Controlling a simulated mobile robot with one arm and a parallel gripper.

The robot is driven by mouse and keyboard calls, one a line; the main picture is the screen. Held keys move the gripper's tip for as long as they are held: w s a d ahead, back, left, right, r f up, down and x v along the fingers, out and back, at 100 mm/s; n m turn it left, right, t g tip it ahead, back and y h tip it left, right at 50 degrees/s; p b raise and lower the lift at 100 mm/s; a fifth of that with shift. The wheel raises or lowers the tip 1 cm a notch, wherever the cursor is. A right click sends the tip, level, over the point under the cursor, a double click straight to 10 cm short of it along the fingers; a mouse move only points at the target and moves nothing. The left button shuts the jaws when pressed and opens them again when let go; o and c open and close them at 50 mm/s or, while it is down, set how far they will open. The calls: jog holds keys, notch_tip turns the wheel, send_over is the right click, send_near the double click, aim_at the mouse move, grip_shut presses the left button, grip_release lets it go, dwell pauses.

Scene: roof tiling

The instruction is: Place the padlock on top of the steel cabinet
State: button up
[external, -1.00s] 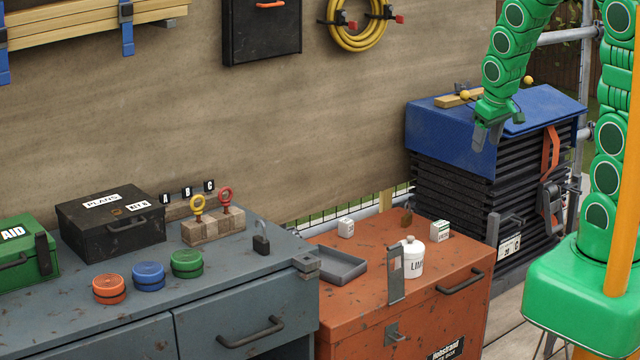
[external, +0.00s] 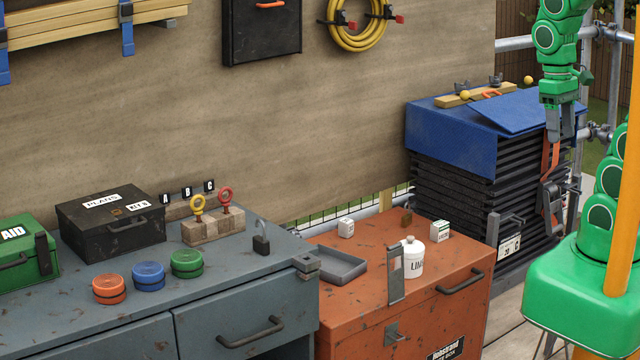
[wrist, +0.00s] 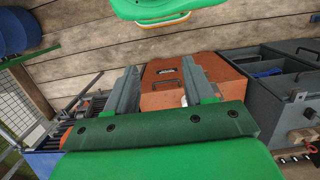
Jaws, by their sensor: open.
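A dark padlock (external: 261,244) with a raised grey shackle stands upright on top of the grey-blue steel cabinet (external: 240,283), near its right end. My gripper (external: 561,138) points down at the right, by the blue-covered stack and far from both. In the wrist view my gripper (wrist: 163,80) has its fingers apart with nothing held; the orange chest shows beyond them. I cannot make out either small object there.
The orange chest (external: 440,282) carries a grey tray (external: 340,266), a white bottle (external: 413,258) and small white boxes. On the cabinet are round tins (external: 148,276), a black box (external: 110,222) and a wooden block with rings (external: 213,226). The blue-covered stack (external: 450,135) stands right.

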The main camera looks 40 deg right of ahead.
jog(key=shift+s+r, duration=0.15)
jog(key=shift+s, duration=0.05)
dwell(0.3)
jog(key=m+t, duration=0.4)
jog(key=m, duration=1.1)
send_over(407, 215)
jog(key=s, duration=0.2)
notch_tip(407, 215, down, 34)
jog(key=shift+y, duration=0.3)
jog(key=shift+w+f, duration=0.25)
jog(key=shift+f, duration=1.05)
jog(key=shift+w+f, duration=0.3)
jog(key=shift+f, duration=1)
jog(key=shift+w+f, duration=0.25)
jog(key=shift+f, duration=1.05)
